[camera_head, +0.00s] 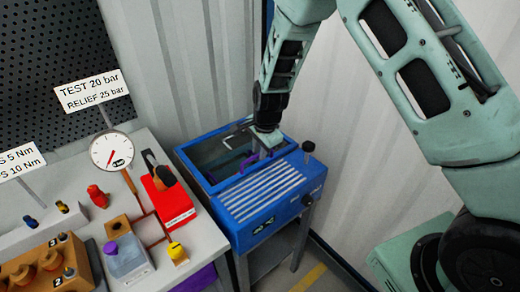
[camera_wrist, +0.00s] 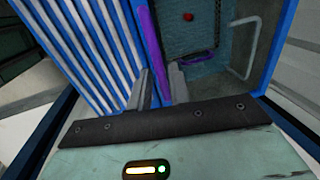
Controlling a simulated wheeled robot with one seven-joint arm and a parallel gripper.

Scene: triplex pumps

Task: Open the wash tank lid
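The blue wash tank (camera_head: 234,196) stands against the corrugated wall, its basin visible from above. A blue-and-white striped panel (camera_head: 262,192) covers its front part; it fills the left of the wrist view (camera_wrist: 85,55). I cannot tell whether this panel is the lid. A purple strip (camera_wrist: 153,45) runs along the panel's basin-side edge. My gripper (camera_wrist: 161,80) points down at this edge, its two fingers close together around the strip's near end. I cannot tell whether they touch it. In the head view the fingers (camera_head: 265,147) are small and partly hidden.
Inside the basin are a purple handle-like piece (camera_wrist: 197,58), a red round thing (camera_wrist: 188,17) and a bent grey rod (camera_wrist: 248,50). A dark knob (camera_head: 308,147) stands at the tank's right corner. A bench (camera_head: 205,240) with a gauge (camera_head: 112,150) and a red box (camera_head: 168,202) adjoins on the left.

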